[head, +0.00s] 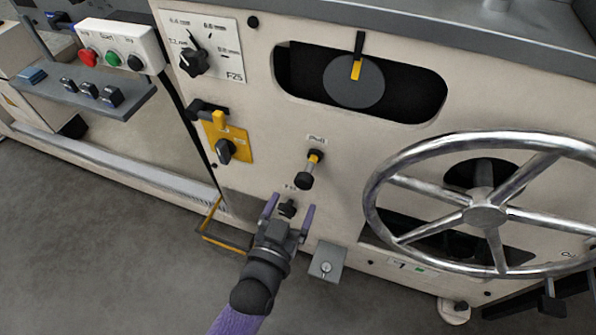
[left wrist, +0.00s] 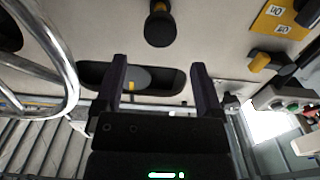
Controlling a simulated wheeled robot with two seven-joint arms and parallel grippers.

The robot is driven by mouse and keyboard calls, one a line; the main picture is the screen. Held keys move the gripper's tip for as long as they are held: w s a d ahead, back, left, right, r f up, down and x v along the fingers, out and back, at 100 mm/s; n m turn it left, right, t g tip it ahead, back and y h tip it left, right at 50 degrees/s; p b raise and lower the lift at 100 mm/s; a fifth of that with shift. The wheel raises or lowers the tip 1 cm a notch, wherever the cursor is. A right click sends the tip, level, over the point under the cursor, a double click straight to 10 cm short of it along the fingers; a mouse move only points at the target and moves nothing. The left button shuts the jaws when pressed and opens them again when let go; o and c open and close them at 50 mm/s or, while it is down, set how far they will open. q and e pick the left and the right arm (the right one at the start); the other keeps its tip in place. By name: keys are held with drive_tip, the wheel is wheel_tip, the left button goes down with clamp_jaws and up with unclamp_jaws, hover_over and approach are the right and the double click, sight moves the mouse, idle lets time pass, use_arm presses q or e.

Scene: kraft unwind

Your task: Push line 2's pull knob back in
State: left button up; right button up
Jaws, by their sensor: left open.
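A pull knob (head: 305,181) sticks out of the cream machine front, below a small label. It has a black end and a yellow band near its base. In the left wrist view a black knob with a yellow band (left wrist: 159,28) stands beyond the fingertips. My left gripper (head: 289,209) is open, its two purple fingers pointing at the panel just below the pull knob. A smaller black knob (head: 288,208) shows between the fingers in the head view; I cannot tell how far it is from them. The left gripper (left wrist: 158,66) looks empty in the wrist view.
A large chrome handwheel (head: 484,216) stands out to the right. A yellow plate with a black rotary switch (head: 226,151) is to the left, with a selector dial (head: 192,62) above it. A grey box (head: 327,262) sits low, right of the gripper.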

sight(302, 185)
use_arm(q)
drive_tip(key=b+x, duration=0.1)
drive_tip(key=x, duration=0.3)
drive_tip(key=b+x, duration=0.1)
drive_tip(key=x, duration=0.1)
drive_tip(key=shift+w+f+b, duration=0.2)
drive_tip(key=shift+f+b, duration=0.05)
drive_tip(key=shift+b, duration=0.1)
drive_tip(key=shift+w+d+r, duration=0.1)
drive_tip(key=shift+w+d, duration=0.05)
drive_tip(key=shift+w, duration=0.1)
drive_tip(key=shift+c, duration=1.3)
clamp_jaws()
use_arm(e)
drive_tip(key=x, duration=0.3)
drive_tip(key=shift+s+f, duration=0.15)
drive_tip(key=shift+s, duration=0.1)
